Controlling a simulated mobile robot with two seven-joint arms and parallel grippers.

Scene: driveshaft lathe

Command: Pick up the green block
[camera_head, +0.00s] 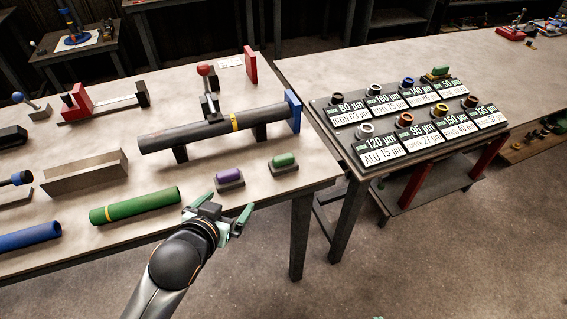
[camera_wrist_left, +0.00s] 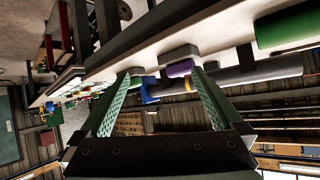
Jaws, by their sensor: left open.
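The green block (camera_head: 285,159) rests on a small dark base near the right front edge of the left table. A purple block (camera_head: 229,174) sits on a similar base to its left. My left gripper (camera_head: 217,212) is open and empty at the table's front edge, below and left of both blocks. In the left wrist view its fingers (camera_wrist_left: 166,75) are spread, and the purple block (camera_wrist_left: 180,68) shows beyond them. I cannot make out the green block clearly there. A small green tip, probably my right gripper (camera_head: 378,317), barely shows at the bottom edge of the head view.
A green tube (camera_head: 135,206) lies left of my left gripper. A dark shaft with a blue end plate (camera_head: 292,110) stands behind the blocks. The labelled rack (camera_head: 410,120) is on the right table, with another green piece (camera_head: 440,71) at its back. Bare tabletop surrounds the green block.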

